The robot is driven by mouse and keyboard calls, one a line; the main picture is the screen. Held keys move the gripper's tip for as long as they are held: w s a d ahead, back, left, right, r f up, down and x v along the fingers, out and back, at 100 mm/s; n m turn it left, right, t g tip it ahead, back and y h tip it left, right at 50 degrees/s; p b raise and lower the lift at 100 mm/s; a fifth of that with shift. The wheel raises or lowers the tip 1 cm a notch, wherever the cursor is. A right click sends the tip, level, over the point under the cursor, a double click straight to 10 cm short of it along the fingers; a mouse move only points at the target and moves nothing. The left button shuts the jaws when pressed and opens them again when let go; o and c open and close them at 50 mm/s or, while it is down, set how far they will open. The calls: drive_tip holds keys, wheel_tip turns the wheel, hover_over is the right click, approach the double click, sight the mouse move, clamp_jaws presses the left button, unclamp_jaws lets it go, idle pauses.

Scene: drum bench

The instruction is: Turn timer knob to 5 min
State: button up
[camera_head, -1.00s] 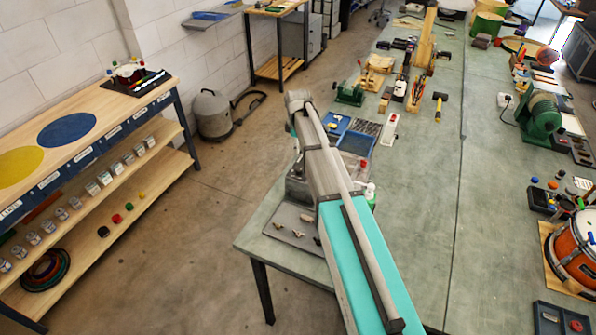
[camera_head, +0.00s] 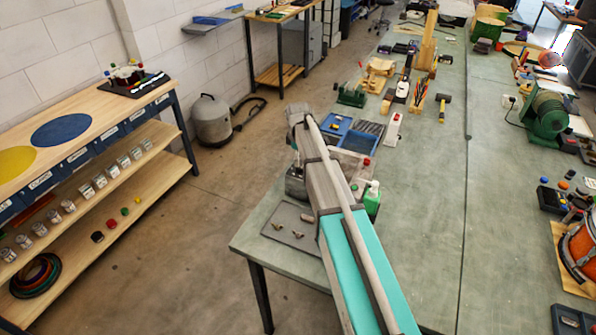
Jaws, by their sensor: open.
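I cannot make out a timer or its knob in the camera_head view. My arm, grey with a teal sleeve, reaches from the bottom edge up over the left part of the green workbench (camera_head: 420,220). My gripper does not show, and I cannot see what lies behind the arm. A white upright device with a red top (camera_head: 394,130) stands beyond the arm; I cannot tell what it is.
A green bottle with a white top (camera_head: 372,198) stands just right of the arm. A blue tray (camera_head: 336,126) lies beyond it. A grey mat (camera_head: 291,228) with small parts lies at the near left. The bench's middle strip is mostly clear.

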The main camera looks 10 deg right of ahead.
sight(299, 169)
drive_tip(key=shift+w+f+b, duration=0.1)
drive_tip(key=shift+f+b, duration=1.8)
drive_tip(key=shift+f, duration=0.3)
drive_tip(key=shift+c, duration=0.3)
clamp_jaws()
